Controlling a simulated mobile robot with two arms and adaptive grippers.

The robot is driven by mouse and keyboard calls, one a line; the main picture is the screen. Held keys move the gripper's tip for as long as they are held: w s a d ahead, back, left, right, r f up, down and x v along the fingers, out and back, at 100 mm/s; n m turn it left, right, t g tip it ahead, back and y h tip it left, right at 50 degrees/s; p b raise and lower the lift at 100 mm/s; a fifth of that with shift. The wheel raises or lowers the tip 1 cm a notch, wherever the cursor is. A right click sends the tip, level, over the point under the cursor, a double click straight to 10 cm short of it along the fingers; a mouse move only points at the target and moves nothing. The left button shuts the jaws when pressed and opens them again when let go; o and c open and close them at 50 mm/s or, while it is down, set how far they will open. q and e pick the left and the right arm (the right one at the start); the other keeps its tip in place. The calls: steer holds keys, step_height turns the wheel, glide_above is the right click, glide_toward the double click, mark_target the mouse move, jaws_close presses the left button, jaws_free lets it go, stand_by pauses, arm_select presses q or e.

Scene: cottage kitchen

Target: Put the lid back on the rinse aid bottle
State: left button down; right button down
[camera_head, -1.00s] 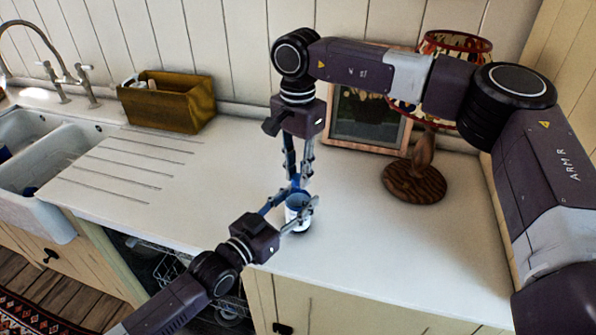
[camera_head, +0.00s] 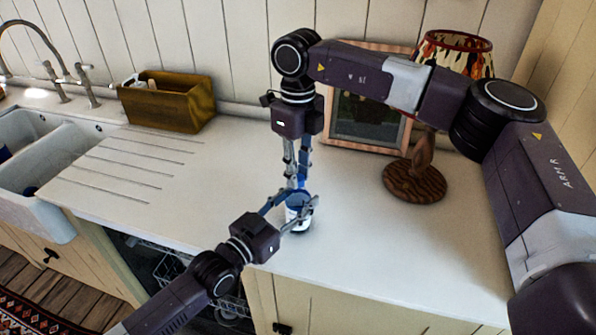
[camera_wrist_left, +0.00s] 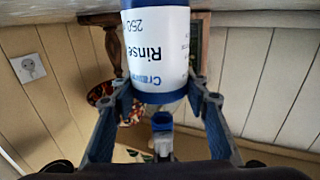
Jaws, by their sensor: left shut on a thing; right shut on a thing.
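The rinse aid bottle (camera_head: 297,214), white-labelled with blue ends, stands upright on the counter. In the left wrist view the bottle (camera_wrist_left: 158,50) appears upside down, its "Rinse" label between the fingers. My left gripper (camera_head: 292,212) is shut on the bottle from the front left. My right gripper (camera_head: 297,184) points straight down above the bottle, its fingertips close together at its top. It is shut on the lid, which the fingers hide in the head view. A small blue piece shows in line with the bottle's top in the left wrist view; I cannot tell whether it is lid or fingertip.
A wooden caddy (camera_head: 168,103) stands at the back left, beside the sink (camera_head: 45,150). A lamp with a wooden base (camera_head: 414,184) and a picture frame (camera_head: 368,145) stand behind and to the right. The counter (camera_head: 370,235) is clear right of the bottle.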

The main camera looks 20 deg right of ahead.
steer(key=c, duration=1.7)
jaws_free()
steer(key=shift+o, duration=0.2)
steer(key=shift+r, duration=0.15)
step_height(320, 180, up, 12)
arm_select(q)
steer(key=c, duration=1)
jaws_free()
steer(key=shift+c, duration=0.2)
steer(key=v, duration=1.2)
